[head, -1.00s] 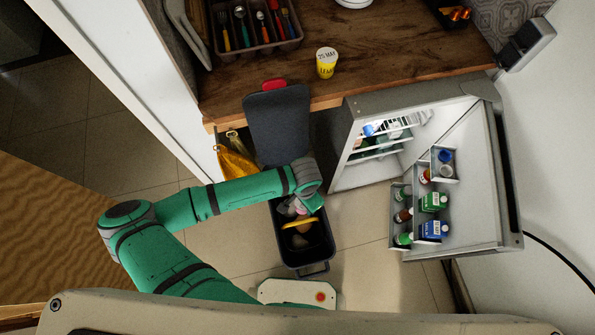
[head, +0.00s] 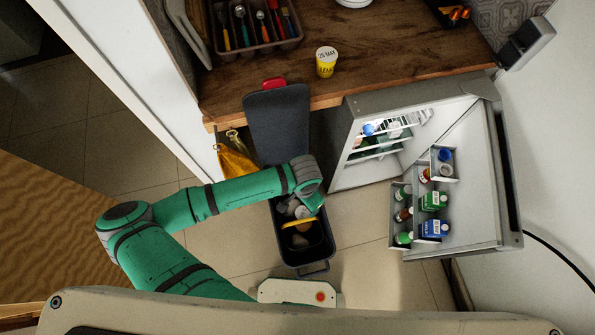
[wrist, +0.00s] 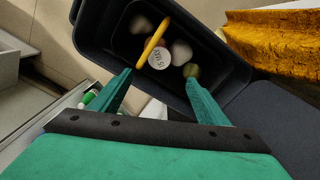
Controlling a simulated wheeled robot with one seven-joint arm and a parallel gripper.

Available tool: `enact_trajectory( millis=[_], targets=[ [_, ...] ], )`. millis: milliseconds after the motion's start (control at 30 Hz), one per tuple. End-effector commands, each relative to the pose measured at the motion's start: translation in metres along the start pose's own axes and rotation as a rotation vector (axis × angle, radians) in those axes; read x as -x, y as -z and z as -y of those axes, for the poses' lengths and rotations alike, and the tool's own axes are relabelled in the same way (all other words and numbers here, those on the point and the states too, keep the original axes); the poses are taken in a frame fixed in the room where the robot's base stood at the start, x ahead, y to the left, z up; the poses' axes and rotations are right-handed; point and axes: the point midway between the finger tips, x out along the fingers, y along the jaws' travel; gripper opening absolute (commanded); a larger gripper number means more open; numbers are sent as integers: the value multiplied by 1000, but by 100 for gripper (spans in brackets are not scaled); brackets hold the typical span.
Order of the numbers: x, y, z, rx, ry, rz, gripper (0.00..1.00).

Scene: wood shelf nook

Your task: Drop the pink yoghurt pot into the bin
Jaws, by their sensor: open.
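The dark bin (head: 328,243) stands open on the floor, and its rim also shows in the wrist view (wrist: 90,40). My gripper (wrist: 158,80) is open and empty above the bin mouth. Between and beyond its fingertips, a small pot with a pale printed lid (wrist: 158,58) lies inside the bin among other waste. I take it for the pink yoghurt pot, though its side barely shows. In the head view my gripper (head: 314,207) is over the bin's far part, and my wrist hides some of the contents.
The bin's lid (head: 278,125) is raised against the counter. A yellow pot (head: 326,62) stands on the wooden counter (head: 400,50). The open fridge (head: 365,125) is to the right. A yellow cloth (head: 236,165) hangs left of the bin. Rounded pieces and a yellow strip (wrist: 150,40) lie inside.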

Motion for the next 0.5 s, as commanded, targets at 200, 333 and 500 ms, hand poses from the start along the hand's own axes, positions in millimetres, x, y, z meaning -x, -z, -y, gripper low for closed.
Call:
enact_trajectory(
  millis=[200,333,500],
  targets=[
    [42,0,0,1,0,-3,69],
    [64,0,0,0,0,-3,69],
    [84,-1,0,1,0,-1,69]
  ],
)
